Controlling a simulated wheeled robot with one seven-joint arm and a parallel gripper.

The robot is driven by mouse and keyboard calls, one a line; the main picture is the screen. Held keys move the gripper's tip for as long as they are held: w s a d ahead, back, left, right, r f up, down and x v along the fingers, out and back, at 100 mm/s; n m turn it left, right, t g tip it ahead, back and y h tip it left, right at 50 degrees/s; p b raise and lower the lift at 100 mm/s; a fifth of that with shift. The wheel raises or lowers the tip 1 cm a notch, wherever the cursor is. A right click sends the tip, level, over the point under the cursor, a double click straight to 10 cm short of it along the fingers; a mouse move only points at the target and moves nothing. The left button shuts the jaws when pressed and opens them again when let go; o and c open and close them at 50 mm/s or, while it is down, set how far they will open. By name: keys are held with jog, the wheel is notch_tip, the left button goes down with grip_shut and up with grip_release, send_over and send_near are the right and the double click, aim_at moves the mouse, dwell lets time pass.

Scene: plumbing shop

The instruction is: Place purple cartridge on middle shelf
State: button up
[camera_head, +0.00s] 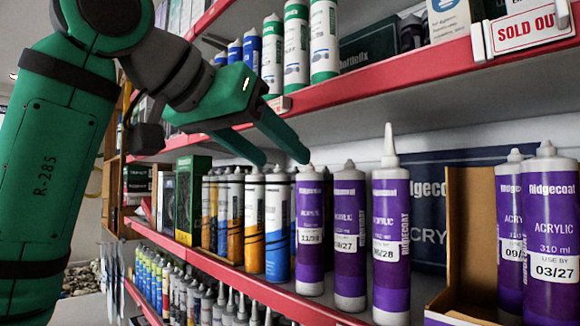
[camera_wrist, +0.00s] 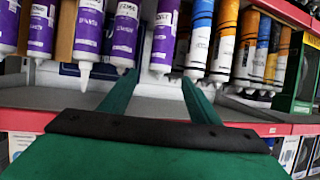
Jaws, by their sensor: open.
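Several purple cartridges stand upright on the middle shelf. In the head view a left one (camera_head: 310,235), a middle one (camera_head: 350,240) and a right one with a long white nozzle (camera_head: 391,240) form a row. Two more purple cartridges (camera_head: 549,235) stand in an open cardboard box at the right. My gripper (camera_head: 281,159) is open and empty, its fingertips just above the left end of the purple row. The wrist view is upside down; there my gripper (camera_wrist: 155,85) has the left purple cartridge (camera_wrist: 163,38) beyond the gap between its fingers.
Orange and blue-banded white cartridges (camera_head: 254,225) stand close left of the purple row. The upper shelf's red edge (camera_head: 370,85) runs above, bearing green-banded cartridges (camera_head: 296,50). A cardboard box (camera_head: 470,235) stands right. The lower shelf holds many small tubes (camera_head: 185,290).

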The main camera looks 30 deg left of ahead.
jog(key=v, duration=0.3)
dwell(0.6)
